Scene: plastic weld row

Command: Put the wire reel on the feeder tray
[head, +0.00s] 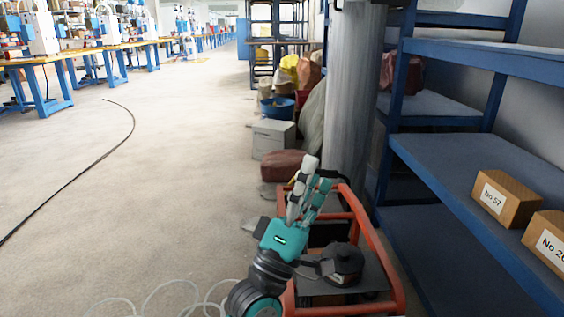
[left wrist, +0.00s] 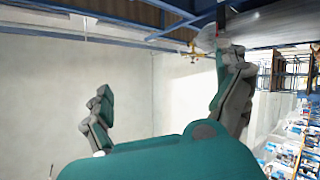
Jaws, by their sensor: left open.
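My left gripper (head: 312,180) is raised in the lower middle of the head view, fingers pointing up, in front of the orange-framed cart. In the left wrist view its two fingers (left wrist: 165,65) stand wide apart with nothing between them. A dark round object (head: 345,260), which may be the wire reel, sits on the cart's grey top below and to the right of the gripper, apart from the fingers. I cannot tell for sure that it is a reel. I cannot make out a feeder tray for certain. My right gripper is not in view.
The orange-framed cart (head: 371,240) stands by a grey pillar (head: 351,100). Blue shelves (head: 470,165) with cardboard boxes (head: 505,198) stand at the right. A grey box (head: 272,138) and sacks line the pillar side. A black cable (head: 95,165) crosses the open floor.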

